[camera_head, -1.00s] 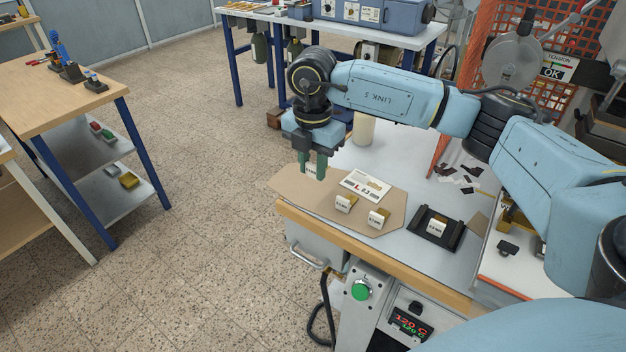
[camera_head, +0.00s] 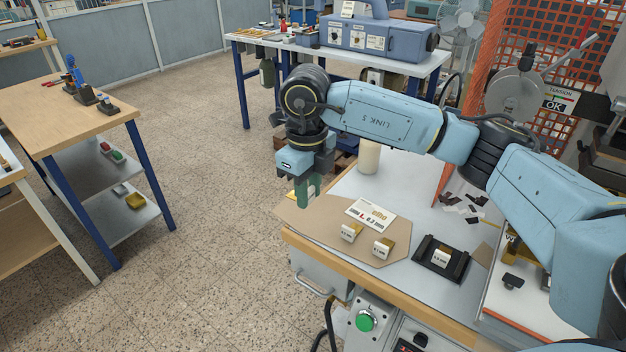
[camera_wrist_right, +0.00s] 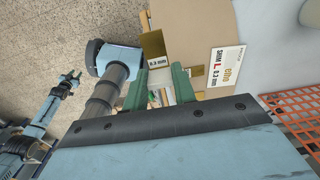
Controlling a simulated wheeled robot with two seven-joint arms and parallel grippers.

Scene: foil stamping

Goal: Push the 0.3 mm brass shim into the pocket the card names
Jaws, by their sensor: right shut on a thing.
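My right gripper (camera_head: 305,190) is shut on the 0.3 mm brass shim (camera_wrist_right: 152,42), above the left edge of the brown mat. Its white label reads 0.3 mm in the right wrist view. In the head view the shim is mostly hidden by the green fingers. The card (camera_head: 370,213) lies on the mat, showing a red L and 0.3 mm. I cannot make out a pocket marked L. In the right wrist view, what looks like my left gripper (camera_wrist_right: 68,80) is far off and small; its jaw state is unclear.
Two labelled brass shims (camera_head: 350,232) (camera_head: 382,247) stand on the brown mat (camera_head: 325,222). A black holder (camera_head: 458,272) holds another labelled piece to their right. A cream cylinder (camera_head: 369,157) stands behind. An orange mesh guard (camera_head: 510,85) rises at the right.

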